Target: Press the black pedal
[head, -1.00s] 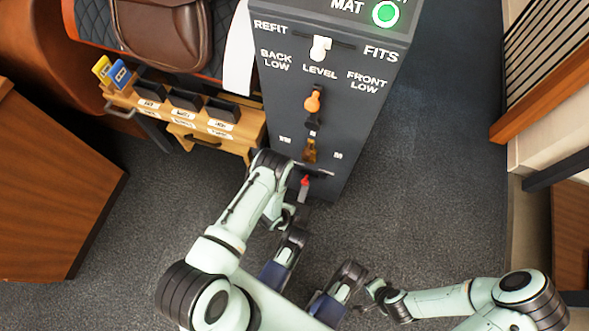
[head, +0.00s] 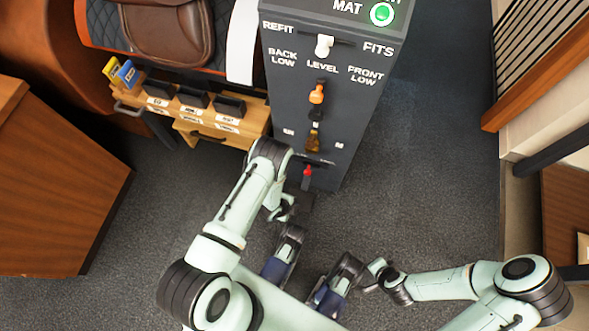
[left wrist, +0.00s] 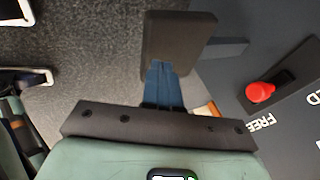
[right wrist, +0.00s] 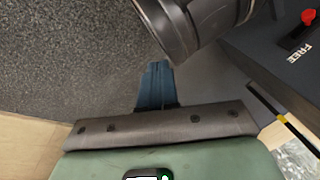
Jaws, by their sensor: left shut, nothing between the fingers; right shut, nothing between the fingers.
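The black pedal (left wrist: 177,42) is a flat dark plate at the foot of the grey console (head: 330,100). In the head view the pedal (head: 304,201) is a small dark patch below the red lever, beside my left arm. My left gripper (left wrist: 159,66) is shut and empty. Its blue fingertips overlap the near edge of the pedal in the left wrist view; I cannot tell whether they touch. My right gripper (right wrist: 157,66) is shut and empty, over carpet in its wrist view, with a dark rounded part close in front of it.
A red lever (head: 307,171) sits just above the pedal; its red knob also shows in the left wrist view (left wrist: 260,92). Orange and white levers and a lit green button (head: 382,14) are higher up. A wooden rack (head: 200,120) stands left of the console. Carpet is clear to the right.

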